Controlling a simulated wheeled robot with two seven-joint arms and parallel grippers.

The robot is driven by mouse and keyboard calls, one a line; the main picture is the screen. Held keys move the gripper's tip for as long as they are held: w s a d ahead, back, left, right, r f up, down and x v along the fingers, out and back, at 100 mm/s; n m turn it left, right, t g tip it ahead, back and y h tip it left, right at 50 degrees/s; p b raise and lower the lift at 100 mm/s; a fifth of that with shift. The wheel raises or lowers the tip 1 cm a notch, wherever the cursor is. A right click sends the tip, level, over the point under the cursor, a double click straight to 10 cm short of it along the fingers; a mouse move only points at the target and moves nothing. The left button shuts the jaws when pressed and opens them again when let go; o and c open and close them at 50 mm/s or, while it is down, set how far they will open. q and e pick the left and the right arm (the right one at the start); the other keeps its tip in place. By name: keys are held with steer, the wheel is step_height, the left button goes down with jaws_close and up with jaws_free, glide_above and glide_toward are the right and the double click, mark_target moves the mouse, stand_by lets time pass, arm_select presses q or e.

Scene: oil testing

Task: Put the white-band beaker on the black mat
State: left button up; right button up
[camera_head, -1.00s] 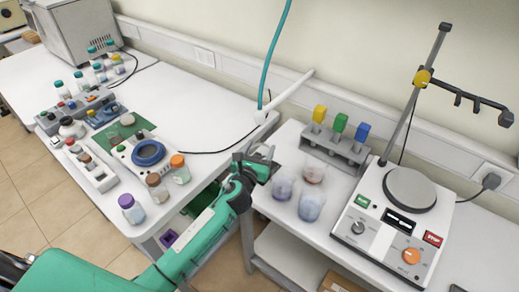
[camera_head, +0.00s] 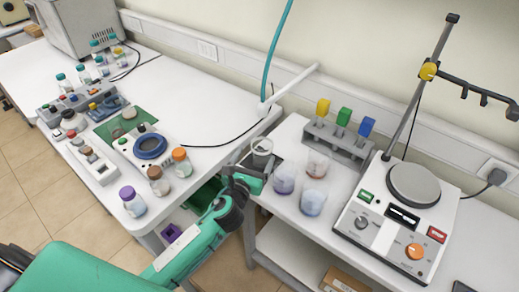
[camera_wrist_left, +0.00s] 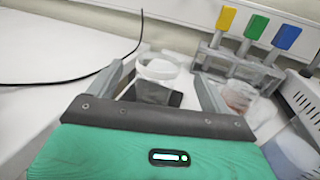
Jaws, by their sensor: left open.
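The white-band beaker (camera_head: 262,146) is a clear vessel with a pale band near its top. It stands upright on the black mat (camera_head: 274,160), near the left edge of the right-hand bench. In the left wrist view, the beaker (camera_wrist_left: 158,70) is ahead between my finger lines, and the dark mat (camera_wrist_left: 174,99) shows beneath it and to its right. My left gripper (camera_head: 255,175) is open, just in front of the beaker in the head view. Its fingers (camera_wrist_left: 164,88) also show in the wrist view, with a gap on each side of the beaker. My right gripper is out of view.
Beakers with reddish (camera_head: 318,163), purple (camera_head: 285,180) and blue (camera_head: 313,198) contents stand close on the right. Behind them is a grey rack (camera_head: 337,144) with coloured-top pieces. A hotplate stirrer (camera_head: 400,222) stands further right. A gap separates the benches.

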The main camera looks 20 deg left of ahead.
arm_select(q)
steer(key=shift+s+b, duration=0.35)
steer(key=shift+s, duration=2.05)
